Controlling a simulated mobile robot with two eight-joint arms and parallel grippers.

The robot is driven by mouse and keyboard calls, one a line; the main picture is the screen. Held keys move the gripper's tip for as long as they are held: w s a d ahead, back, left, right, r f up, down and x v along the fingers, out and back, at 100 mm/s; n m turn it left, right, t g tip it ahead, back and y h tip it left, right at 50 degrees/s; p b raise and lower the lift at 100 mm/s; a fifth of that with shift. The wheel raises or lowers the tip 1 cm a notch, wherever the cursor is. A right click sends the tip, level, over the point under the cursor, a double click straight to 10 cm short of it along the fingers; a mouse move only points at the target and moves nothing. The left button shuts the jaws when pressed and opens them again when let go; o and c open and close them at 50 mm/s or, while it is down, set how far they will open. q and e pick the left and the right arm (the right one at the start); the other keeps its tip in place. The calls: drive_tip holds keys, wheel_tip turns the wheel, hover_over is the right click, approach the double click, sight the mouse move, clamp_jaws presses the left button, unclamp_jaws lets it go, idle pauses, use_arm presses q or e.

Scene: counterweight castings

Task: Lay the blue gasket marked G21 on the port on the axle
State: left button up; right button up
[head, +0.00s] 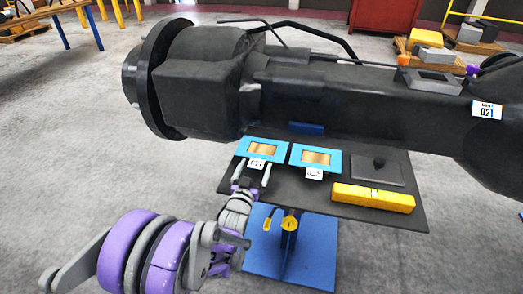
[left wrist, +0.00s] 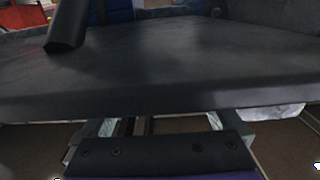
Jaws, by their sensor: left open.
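The blue gasket with the label that reads like G21 (head: 282,148) lies flat on the dark shelf (head: 398,212) below the axle (head: 345,98). It has a tan centre. A second blue gasket (head: 337,158) lies to its right, its label too blurred to read surely. A raised dark frame with a recess, seemingly the port (head: 432,91), sits on top of the axle at the right, with nothing blue on it. My left gripper (head: 252,172) is open and empty, its fingers around the G21 label at the gasket's near edge. My right gripper is not in view.
A grey plate with a knob (head: 394,176) and a yellow block (head: 373,198) lie on the shelf's right. A white label (head: 487,111) is on the axle. In the left wrist view, a dark slab (left wrist: 170,75) hides my fingertips.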

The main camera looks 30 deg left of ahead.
use_arm(q)
drive_tip(key=c, duration=1.4)
drive_tip(key=shift+r, duration=0.1)
drive_tip(key=shift+c, duration=0.2)
